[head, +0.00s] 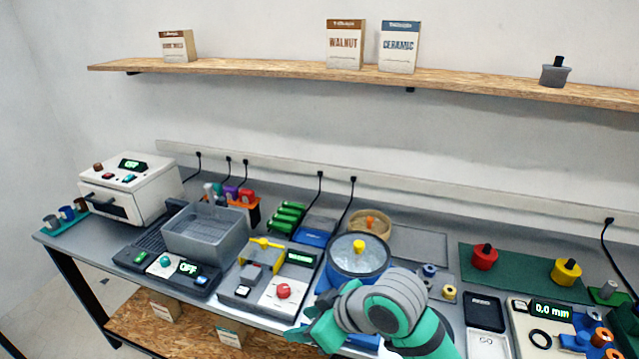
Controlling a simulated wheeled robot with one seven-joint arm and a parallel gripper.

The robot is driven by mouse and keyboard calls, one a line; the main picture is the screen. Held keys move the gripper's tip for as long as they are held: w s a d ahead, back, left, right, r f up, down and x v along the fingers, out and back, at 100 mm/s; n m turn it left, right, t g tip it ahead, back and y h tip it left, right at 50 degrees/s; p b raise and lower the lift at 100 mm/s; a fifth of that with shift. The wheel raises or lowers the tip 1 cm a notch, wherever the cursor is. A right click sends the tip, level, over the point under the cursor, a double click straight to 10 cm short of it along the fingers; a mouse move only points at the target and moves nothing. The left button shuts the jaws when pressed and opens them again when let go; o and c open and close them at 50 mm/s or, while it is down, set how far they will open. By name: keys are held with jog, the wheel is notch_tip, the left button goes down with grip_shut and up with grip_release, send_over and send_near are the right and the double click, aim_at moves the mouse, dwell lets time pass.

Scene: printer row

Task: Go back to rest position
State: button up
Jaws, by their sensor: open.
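My arm reaches in from the bottom right, teal and grey, over the front of the workbench (460,315). My gripper (308,334) points left near the bench's front edge, in front of the round blue-rimmed pot (345,282) with a yellow knob. It is open, and nothing shows in it. My arm hides part of the bench and the lower right of the pot.
A white oven-like box (130,185) stands at the left, then a grey bin (205,232) and a device with a red knob (283,291). Red (484,258) and yellow (566,272) pots sit on a green mat at right. A wall shelf (280,72) holds boxes.

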jog(key=w+a+r+m+t+y, duration=0.2)
jog(key=w+a+m+t, duration=0.1)
jog(key=a+m+t, duration=0.15)
jog(key=w+a+r+m+t+y, duration=0.2)
jog(key=a+r+m+t+y, duration=0.1)
jog(key=a+t, duration=0.25)
jog(key=s+d+f+m+t+h, duration=0.1)
jog(key=s+d+f+m+h, duration=0.2)
jog(key=s+f+m+h, duration=0.5)
jog(key=s+d+f+m+t+h, duration=0.1)
jog(key=s+d+f+h, duration=0.2)
jog(key=s+f, duration=0.6)
jog(key=s+d+f+n, duration=0.2)
jog(key=s+d, duration=0.1)
jog(key=s, duration=0.7)
jog(key=s+d+f+n+g, duration=0.1)
jog(key=s+d+f+n, duration=0.2)
jog(key=s, duration=0.6)
jog(key=shift+s+d+f+h, duration=0.2)
jog(key=shift+s+d+h, duration=0.2)
jog(key=shift+d, duration=0.15)
jog(key=shift+n, duration=0.25)
jog(key=shift+c, duration=0.7)
